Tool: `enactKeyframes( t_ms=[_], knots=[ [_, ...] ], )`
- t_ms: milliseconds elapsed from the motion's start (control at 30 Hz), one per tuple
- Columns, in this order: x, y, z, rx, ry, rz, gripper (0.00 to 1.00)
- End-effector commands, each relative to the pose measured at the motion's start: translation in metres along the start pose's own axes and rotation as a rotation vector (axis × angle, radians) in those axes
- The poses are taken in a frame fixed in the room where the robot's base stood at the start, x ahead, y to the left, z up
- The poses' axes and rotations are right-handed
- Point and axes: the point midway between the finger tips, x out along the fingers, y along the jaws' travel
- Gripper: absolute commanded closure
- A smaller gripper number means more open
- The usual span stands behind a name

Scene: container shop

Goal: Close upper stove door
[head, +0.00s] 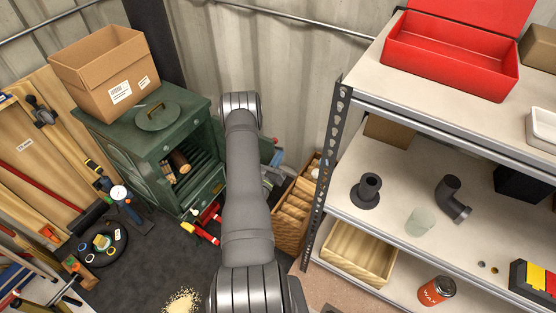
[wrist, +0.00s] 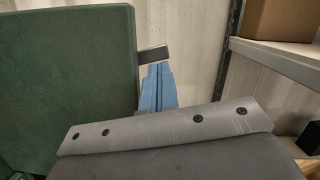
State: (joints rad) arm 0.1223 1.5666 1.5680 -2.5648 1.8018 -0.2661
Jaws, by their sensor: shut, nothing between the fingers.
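The green stove (head: 150,140) stands at the back left, its upper opening uncovered with a log (head: 179,162) inside. The upper door stands swung open; a green piece of it (head: 267,150) shows right of my arm, most of it hidden. In the wrist view the green door panel (wrist: 68,75) fills the left, with a dark handle-like bar (wrist: 154,54) at its right edge. My gripper (wrist: 158,68) shows as two blue fingers side by side, shut and empty, close to the panel's right edge. Contact cannot be told. In the head view its blue tip (head: 277,158) is partly visible.
A cardboard box (head: 104,72) and a round lid (head: 157,116) sit on the stove. A metal shelf (head: 329,175) stands at the right with a red toolbox (head: 450,55). A wooden crate (head: 293,218) is beside the arm. Tools lean at the left.

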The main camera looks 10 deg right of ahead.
Motion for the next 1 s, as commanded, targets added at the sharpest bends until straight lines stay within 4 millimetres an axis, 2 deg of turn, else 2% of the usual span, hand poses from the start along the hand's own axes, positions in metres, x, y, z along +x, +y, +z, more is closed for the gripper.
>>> enactKeyframes(
  t_ms=[400,1000],
  knots=[
    [0.005,-0.003,0.019,0.002,-0.001,-0.001,1.00],
    [0.005,-0.003,0.020,0.001,0.000,-0.001,1.00]
  ],
)
